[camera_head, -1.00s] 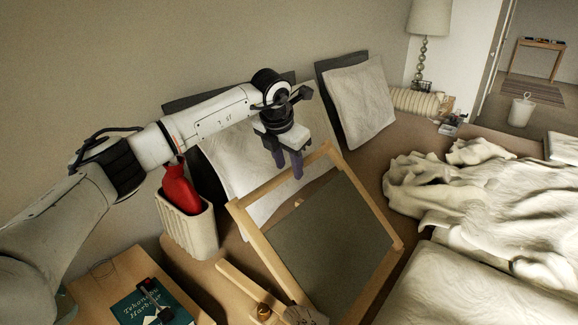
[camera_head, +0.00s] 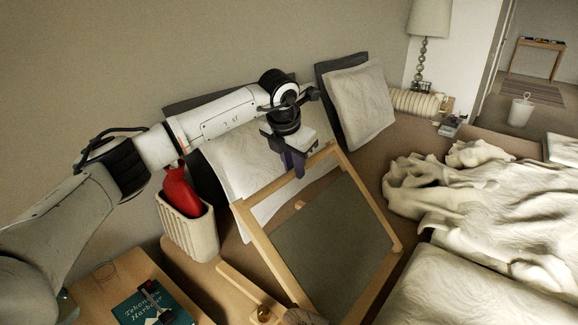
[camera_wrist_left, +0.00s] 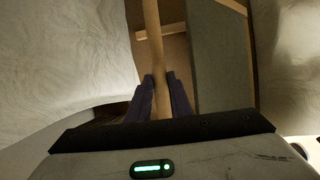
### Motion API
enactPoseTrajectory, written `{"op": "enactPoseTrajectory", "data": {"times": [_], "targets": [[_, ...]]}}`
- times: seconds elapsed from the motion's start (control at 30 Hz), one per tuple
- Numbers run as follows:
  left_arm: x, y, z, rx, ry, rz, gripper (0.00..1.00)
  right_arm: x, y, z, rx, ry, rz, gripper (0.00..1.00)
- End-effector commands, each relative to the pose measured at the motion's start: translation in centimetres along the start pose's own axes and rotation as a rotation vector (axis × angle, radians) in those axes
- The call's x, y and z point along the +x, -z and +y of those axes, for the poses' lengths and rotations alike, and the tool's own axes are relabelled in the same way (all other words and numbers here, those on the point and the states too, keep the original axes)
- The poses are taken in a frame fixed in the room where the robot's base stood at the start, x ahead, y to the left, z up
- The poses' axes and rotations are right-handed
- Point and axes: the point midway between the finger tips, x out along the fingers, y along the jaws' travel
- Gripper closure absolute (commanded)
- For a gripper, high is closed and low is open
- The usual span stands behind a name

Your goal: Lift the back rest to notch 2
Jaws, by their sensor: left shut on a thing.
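The back rest (camera_head: 335,240) is a pale wooden frame with a grey-green panel, standing tilted in the middle of the head view. My left gripper (camera_head: 293,166) is shut on its top wooden bar, around the middle of that bar. In the left wrist view, the bar (camera_wrist_left: 152,30) runs between the two dark fingers of the gripper (camera_wrist_left: 161,92), with the panel (camera_wrist_left: 222,60) to its right. A wooden rail (camera_head: 240,285) lies low at the frame's left. The notches cannot be made out.
A pale ribbed bin (camera_head: 190,232) holding a red thing (camera_head: 180,190) stands left of the back rest. Pillows (camera_head: 360,105) lean behind it. A crumpled cover (camera_head: 475,205) lies at the right. A bedside top with a green book (camera_head: 150,308) is at the lower left.

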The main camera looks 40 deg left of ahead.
Motion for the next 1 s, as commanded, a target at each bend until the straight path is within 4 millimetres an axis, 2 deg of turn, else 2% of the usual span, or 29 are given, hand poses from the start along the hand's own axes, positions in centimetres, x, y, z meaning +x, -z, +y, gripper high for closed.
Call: {"op": "enactPoseTrajectory", "data": {"times": [0.03, 0.07, 0.33, 0.37, 0.47, 0.83, 1.0], "targets": [[-1.1, -0.6, -0.9, 0.004, 0.010, -0.005, 1.00, -0.5, 0.4, 0.0, 0.002, -0.001, 0.001, 0.58], [-1.2, -0.6, -1.2, 0.003, 0.010, -0.005, 1.00, -0.5, 0.4, 0.1, 0.003, -0.002, 0.001, 0.58], [-1.1, -0.5, -1.4, 0.001, 0.012, -0.004, 1.00, -0.2, -0.2, 0.3, 0.004, -0.006, -0.007, 0.58], [-1.1, -0.5, -1.5, 0.001, 0.012, -0.004, 0.78, -0.2, -0.2, 0.3, 0.004, -0.006, -0.008, 0.58], [-1.1, -0.5, -1.4, 0.002, 0.011, -0.004, 0.63, -0.2, -0.2, 0.4, 0.004, -0.007, -0.008, 0.58], [-1.3, -0.6, -1.3, 0.002, 0.010, -0.005, 0.63, -0.2, -0.1, 0.4, 0.001, -0.007, -0.006, 0.58], [-3.2, -0.6, -1.3, 0.003, 0.010, -0.007, 0.63, -0.2, -0.1, 0.4, 0.000, -0.007, -0.006, 0.58]]}}
